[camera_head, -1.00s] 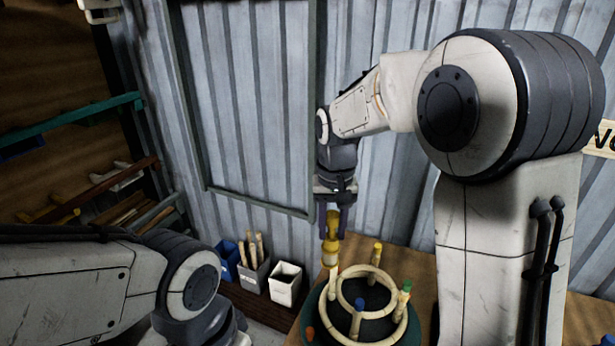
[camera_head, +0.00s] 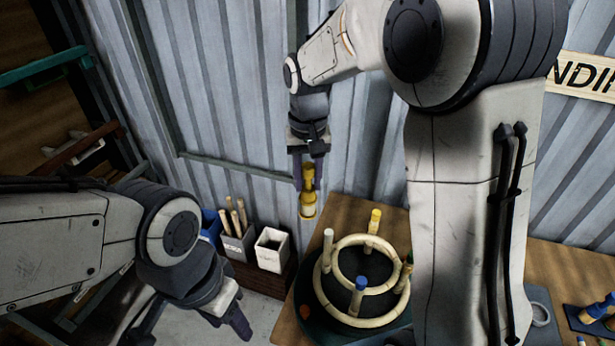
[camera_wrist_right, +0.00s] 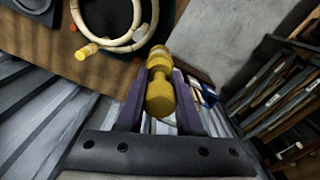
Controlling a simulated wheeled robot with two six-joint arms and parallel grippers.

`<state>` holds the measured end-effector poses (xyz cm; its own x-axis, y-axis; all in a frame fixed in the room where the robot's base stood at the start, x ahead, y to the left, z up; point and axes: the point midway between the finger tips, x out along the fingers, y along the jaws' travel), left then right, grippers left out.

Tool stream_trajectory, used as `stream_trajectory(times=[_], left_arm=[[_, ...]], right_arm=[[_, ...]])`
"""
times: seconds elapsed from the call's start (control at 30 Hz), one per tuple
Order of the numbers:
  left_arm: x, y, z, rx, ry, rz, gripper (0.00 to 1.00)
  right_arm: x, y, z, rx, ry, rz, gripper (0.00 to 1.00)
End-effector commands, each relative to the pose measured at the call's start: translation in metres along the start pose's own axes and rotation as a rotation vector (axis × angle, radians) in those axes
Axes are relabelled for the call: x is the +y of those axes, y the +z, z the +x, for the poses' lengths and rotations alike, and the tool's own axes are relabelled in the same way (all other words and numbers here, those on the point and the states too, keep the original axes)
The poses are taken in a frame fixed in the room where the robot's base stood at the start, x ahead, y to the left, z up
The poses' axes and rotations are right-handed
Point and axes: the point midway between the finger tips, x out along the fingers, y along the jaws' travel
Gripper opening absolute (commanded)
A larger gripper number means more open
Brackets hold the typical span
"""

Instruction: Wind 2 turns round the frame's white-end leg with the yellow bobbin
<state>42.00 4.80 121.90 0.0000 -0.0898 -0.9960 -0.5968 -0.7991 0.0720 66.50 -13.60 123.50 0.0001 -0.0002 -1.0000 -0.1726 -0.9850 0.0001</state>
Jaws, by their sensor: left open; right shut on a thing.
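The yellow bobbin (camera_head: 308,206) is held upright between the fingers of my right gripper (camera_head: 309,180), which is shut on it. It hangs in the air up and left of the frame's white-end leg (camera_head: 327,250), apart from it in the picture. The right wrist view also shows the bobbin (camera_wrist_right: 160,92) between the fingers. The round rattan frame (camera_head: 346,319) stands on a dark turntable (camera_head: 318,292); its other legs have yellow, blue and green ends. I cannot make out any strand wound on the white-end leg. My left gripper (camera_head: 238,318) is open and empty, left of the turntable.
The wooden table (camera_head: 345,212) carries the turntable. A white bin (camera_head: 273,250) and a bin of sticks (camera_head: 238,244) stand left of it. A corrugated wall (camera_head: 240,100) rises behind. A blue item (camera_head: 600,308) lies at far right.

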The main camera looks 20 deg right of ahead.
Motion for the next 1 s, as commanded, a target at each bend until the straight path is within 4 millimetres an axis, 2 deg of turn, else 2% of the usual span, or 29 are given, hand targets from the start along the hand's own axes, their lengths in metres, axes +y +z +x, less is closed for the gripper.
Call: stream_trajectory(times=[0.03, 0.13, 0.7, 1.0], left_arm=[[-0.001, 0.001, 0.012, 0.0, 0.0, -0.001, 0.5], [-0.002, 0.001, 0.023, 0.0, 0.0, -0.003, 0.5], [-0.005, 0.003, 0.063, 0.0, 0.0, -0.005, 0.5], [-0.005, 0.004, 0.073, 0.0, 0.0, -0.004, 0.5]], right_arm=[[0.001, 0.0, 0.012, 0.0, 0.0, 0.001, 0.0], [0.001, 0.0, 0.024, 0.0, 0.0, 0.002, 0.0], [0.002, 0.0, 0.089, 0.0, 0.0, 0.003, 0.0], [0.002, 0.0, 0.107, 0.0, 0.0, 0.003, 0.0]])
